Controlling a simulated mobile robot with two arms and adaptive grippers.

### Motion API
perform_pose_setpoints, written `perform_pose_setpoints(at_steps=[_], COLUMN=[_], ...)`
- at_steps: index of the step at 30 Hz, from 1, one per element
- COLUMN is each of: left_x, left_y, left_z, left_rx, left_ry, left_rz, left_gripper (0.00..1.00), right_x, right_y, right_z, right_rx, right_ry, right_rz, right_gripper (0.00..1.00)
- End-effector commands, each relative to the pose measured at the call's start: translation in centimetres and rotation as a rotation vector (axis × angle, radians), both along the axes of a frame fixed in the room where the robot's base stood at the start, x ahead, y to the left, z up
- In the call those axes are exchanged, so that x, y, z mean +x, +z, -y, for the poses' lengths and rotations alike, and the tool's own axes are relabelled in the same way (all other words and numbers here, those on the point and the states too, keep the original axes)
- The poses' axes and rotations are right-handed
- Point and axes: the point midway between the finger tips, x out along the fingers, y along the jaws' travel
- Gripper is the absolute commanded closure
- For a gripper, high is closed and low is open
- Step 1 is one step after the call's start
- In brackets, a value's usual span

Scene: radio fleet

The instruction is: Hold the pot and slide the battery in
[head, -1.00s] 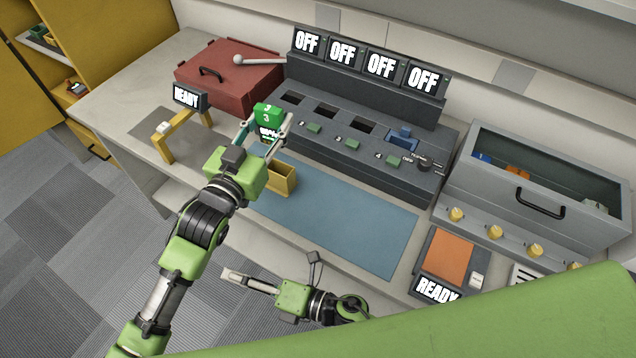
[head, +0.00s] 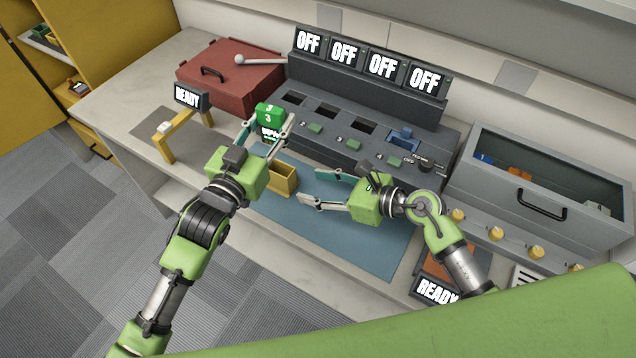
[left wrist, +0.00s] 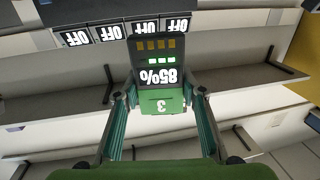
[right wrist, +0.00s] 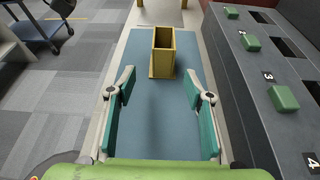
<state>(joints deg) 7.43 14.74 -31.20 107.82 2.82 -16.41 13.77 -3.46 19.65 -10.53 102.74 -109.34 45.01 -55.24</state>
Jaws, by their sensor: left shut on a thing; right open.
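The battery (head: 269,114) is a green and dark block marked 3. In the left wrist view its display (left wrist: 160,75) reads 85%. My left gripper (head: 266,127) is shut on the battery and holds it above the bench, behind and left of the pot. The pot (head: 285,181), an open-topped yellow box, stands upright on the blue mat. In the right wrist view the pot (right wrist: 163,58) stands ahead of the open fingers. My right gripper (head: 310,187) is open and empty over the mat, just right of the pot and apart from it.
A dark charger unit (head: 320,128) with several slots and OFF screens stands behind the mat (head: 385,255). A blue piece (head: 403,138) sits in its right slot. A yellow stand (head: 163,145) is at left, a red toolbox (head: 225,70) behind it, a grey drawer box (head: 590,205) at right.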

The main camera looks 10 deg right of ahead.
Motion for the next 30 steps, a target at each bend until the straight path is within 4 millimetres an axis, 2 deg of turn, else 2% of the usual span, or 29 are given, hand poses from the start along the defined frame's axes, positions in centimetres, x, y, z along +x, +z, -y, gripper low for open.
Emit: perform_pose_setpoints(at_steps=[5, 19, 24, 30], left_x=[0.0, 0.0, 0.0, 0.0], left_y=[0.1, 0.1, 0.1, 0.1], left_z=[0.0, 0.0, 0.0, 0.0], left_rx=[-0.001, -0.001, -0.001, -0.001], left_ry=[0.0, 0.0, 0.0, 0.0], left_rz=[0.002, 0.002, 0.002, 0.002], left_gripper=[0.87, 0.87, 0.87, 0.87], right_x=[0.9, 5.8, 7.0, 7.5], right_y=[-0.2, -3.3, -4.2, -4.5], right_z=[-0.1, -6.2, -7.4, -8.1], right_rx=[-0.038, -0.032, -0.035, -0.035], right_ry=[0.003, 0.004, 0.002, 0.002], right_rz=[0.026, 0.022, 0.022, 0.022], right_gripper=[0.53, 0.53, 0.53, 0.53])
